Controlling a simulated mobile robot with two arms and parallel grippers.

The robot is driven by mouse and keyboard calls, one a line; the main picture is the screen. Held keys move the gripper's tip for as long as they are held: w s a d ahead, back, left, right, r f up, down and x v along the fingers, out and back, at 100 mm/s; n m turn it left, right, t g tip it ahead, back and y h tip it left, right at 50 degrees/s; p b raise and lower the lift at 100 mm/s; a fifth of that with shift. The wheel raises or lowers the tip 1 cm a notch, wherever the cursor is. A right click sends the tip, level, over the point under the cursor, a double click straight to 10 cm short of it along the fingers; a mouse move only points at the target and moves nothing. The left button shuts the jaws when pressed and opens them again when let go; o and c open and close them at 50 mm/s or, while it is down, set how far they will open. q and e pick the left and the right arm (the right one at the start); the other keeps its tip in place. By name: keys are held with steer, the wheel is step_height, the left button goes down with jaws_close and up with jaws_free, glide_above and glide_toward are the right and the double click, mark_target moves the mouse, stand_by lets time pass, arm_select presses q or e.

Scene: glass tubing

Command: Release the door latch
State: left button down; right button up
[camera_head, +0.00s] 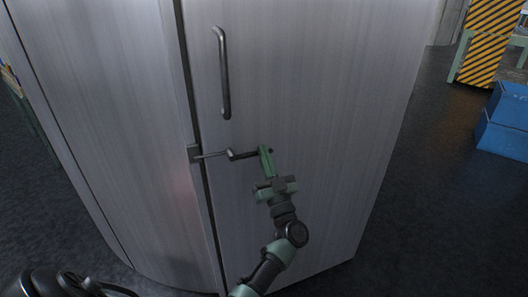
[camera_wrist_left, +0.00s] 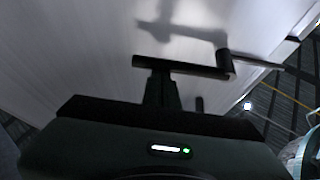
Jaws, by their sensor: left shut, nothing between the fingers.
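The grey metal door (camera_head: 300,75) is closed against the panel to its left (camera_head: 110,100), with a dark seam between them. My left gripper (camera_head: 265,152) is shut and empty at the right part of the latch. In the left wrist view the fingers (camera_wrist_left: 160,85) overlap the latch bar (camera_wrist_left: 190,68) near its left end; whether they touch it I cannot tell. My right gripper is not in view.
A vertical dark pull handle (camera_head: 222,75) is on the door above the latch. Blue boxes (camera_head: 505,120) and a yellow-black striped panel (camera_head: 490,40) stand at the right. The dark floor (camera_head: 430,200) right of the door is clear.

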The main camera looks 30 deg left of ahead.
arm_select(q)
steer(key=s+a+f+m+t+h+p, duration=0.2)
steer(key=f+m+h+p, duration=0.5)
steer(key=m, duration=0.6)
steer(key=shift+s+f+m+t+h+p, duration=0.25)
steer(key=shift+s+t+h+p, duration=0.2)
steer(key=shift+t+p, duration=0.55)
steer(key=shift+s, duration=0.1)
